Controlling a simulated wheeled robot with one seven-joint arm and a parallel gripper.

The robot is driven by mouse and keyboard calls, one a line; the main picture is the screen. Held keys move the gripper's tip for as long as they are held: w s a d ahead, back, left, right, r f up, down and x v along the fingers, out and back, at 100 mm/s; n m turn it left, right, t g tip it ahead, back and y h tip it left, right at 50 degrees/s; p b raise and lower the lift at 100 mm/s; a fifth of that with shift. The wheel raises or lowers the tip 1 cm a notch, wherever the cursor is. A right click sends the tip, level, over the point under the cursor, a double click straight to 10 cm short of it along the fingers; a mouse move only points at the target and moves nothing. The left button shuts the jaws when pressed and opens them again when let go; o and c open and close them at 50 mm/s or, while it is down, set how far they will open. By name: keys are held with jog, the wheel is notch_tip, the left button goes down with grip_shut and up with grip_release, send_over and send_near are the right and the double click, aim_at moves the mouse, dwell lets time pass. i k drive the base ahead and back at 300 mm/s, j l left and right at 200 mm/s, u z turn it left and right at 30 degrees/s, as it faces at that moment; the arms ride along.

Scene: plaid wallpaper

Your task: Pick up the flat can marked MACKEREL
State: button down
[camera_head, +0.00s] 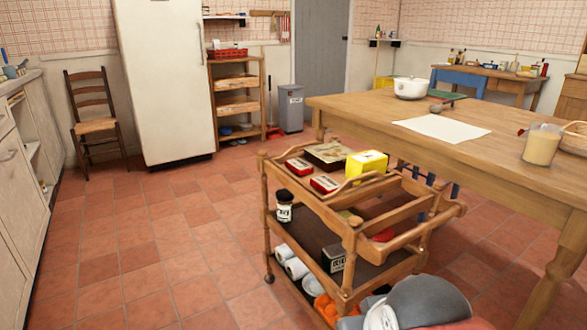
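Two small flat red tins lie on the top tray of a wooden trolley (355,232). One tin (299,166) is near the tray's back left corner. The other tin (325,184) is closer, just to its right. Both have pale label patches, but the print is too small to read, so I cannot tell which is marked MACKEREL. A grey rounded part of my own arm shows at the bottom edge, in front of the trolley. My gripper's fingers do not show.
Beside the tins are a yellow box (366,164) and a dark flat tin (327,154). A dark-lidded jar (284,206) stands at the trolley's left side. A wooden table (490,150) stands close behind it on the right. The tiled floor (150,250) to the left is clear.

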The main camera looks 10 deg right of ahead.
aim_at(300, 168)
jog(key=i+j+z, duration=0.15)
jog(key=z, duration=0.65)
jog(key=i+j+z, duration=0.2)
jog(key=j, duration=0.15)
jog(key=j+z, duration=0.15)
jog(key=j, duration=0.2)
jog(key=i+j+z, duration=0.2)
jog(key=j, duration=0.2)
jog(key=j+z, duration=0.15)
jog(key=j, duration=0.25)
jog(key=i+j, duration=0.1)
jog(key=j, duration=0.65)
jog(key=i+z, duration=0.05)
